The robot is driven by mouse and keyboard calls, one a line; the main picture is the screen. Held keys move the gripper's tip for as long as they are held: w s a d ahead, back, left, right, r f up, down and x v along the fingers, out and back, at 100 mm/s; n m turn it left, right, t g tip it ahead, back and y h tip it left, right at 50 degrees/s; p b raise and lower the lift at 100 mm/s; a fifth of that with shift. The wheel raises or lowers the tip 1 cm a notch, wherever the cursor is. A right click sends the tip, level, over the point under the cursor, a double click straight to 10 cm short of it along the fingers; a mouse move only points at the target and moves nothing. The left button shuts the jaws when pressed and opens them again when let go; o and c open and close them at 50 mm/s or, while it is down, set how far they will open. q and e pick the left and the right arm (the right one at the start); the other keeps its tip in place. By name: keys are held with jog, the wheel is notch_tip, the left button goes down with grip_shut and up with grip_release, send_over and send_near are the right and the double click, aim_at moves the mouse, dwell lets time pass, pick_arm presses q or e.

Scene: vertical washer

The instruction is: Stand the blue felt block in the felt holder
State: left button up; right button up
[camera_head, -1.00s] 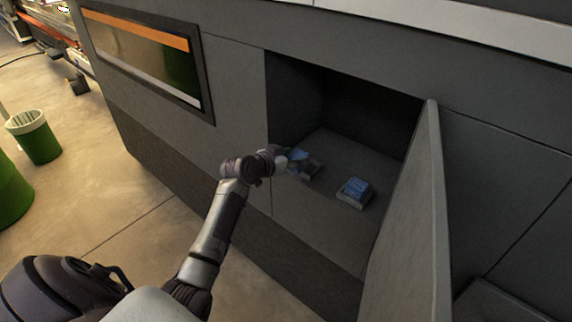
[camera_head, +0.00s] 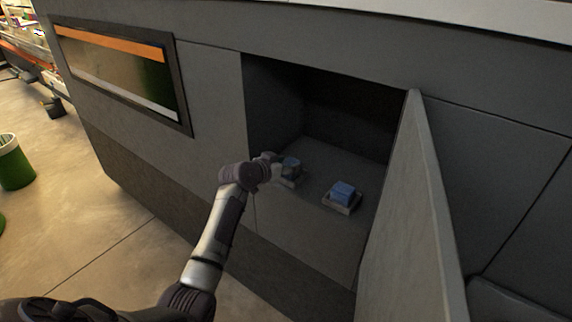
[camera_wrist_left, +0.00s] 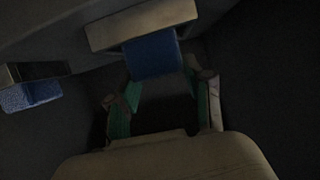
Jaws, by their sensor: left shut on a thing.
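My left gripper (camera_head: 283,172) reaches into the open compartment and is shut on a blue felt block (camera_head: 292,163). In the left wrist view, this block (camera_wrist_left: 152,56) shows at the fingertips of the gripper (camera_wrist_left: 163,92), with a pale holder (camera_wrist_left: 140,22) right beyond it. I cannot tell whether the block stands inside that holder or only touches it. A second blue block (camera_head: 343,188) with a pale holder (camera_head: 341,206) under it sits to the right on the compartment floor. In the wrist view a blue block (camera_wrist_left: 30,95) shows at the left edge. My right gripper is not in view.
The compartment (camera_head: 325,165) is dark, with walls at the left and back. An open door panel (camera_head: 415,210) stands to its right. A grey cabinet front (camera_head: 215,85) lies left of the opening. Some floor between the two blocks is free.

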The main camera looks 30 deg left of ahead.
pick_arm(q)
jog(key=shift+f, duration=0.25)
jog(key=o, duration=1.1)
jog(key=v, duration=1.2)
jog(key=shift+f, duration=0.1)
